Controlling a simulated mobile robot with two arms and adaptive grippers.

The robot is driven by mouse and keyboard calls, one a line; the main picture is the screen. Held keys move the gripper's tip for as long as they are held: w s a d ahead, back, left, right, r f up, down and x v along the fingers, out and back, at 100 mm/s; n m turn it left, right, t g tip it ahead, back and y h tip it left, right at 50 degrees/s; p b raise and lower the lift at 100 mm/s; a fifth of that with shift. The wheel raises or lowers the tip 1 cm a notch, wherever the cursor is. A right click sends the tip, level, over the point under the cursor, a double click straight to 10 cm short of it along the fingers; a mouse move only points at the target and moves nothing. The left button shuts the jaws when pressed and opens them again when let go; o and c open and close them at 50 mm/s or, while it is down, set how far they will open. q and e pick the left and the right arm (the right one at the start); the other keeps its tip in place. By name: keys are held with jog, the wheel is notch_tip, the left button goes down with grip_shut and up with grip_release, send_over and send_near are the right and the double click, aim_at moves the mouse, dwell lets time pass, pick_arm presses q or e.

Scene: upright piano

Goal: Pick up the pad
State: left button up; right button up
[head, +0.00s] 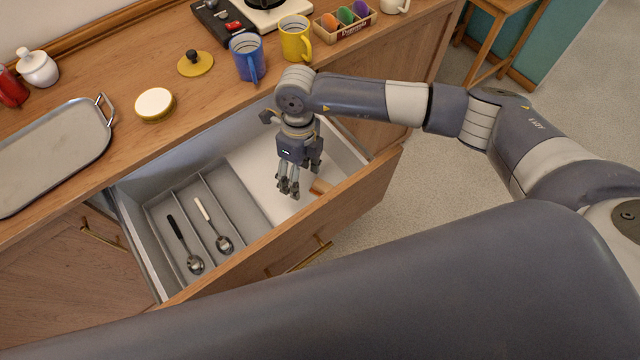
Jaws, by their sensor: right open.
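My right gripper (289,187) points down into the right part of the open drawer (218,267), fingers apart and nothing seen between them. A small orange-brown piece (320,187) lies on the drawer's white floor just right of the fingertips. It is partly hidden, and I cannot tell for sure whether it is the pad. I cannot tell whether the fingers touch it. My left gripper is out of view.
A divided tray (232,193) in the drawer's left part holds two spoons. The drawer's front wall rises close to the gripper.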

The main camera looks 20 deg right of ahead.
jog(key=shift+h, duration=0.8)
jog(key=d, duration=0.1)
jog(key=w+d, duration=0.2)
jog(key=shift+d+f, duration=0.3)
jog(key=shift+d, duration=0.1)
send_over(323, 185)
jog(key=a, duration=0.1)
jog(key=f, duration=0.4)
jog(key=shift+w+a+f, duration=0.15)
jog(key=shift+w+f, duration=0.05)
jog(key=shift+f, duration=0.05)
jog(key=f, duration=0.2)
jog(key=d+f+p, duration=0.1)
jog(key=f, duration=0.1)
jog(key=shift+s+d+f, duration=0.1)
jog(key=shift+s+f, duration=0.05)
jog(key=shift+f, duration=0.7)
jog(key=c, duration=1.1)
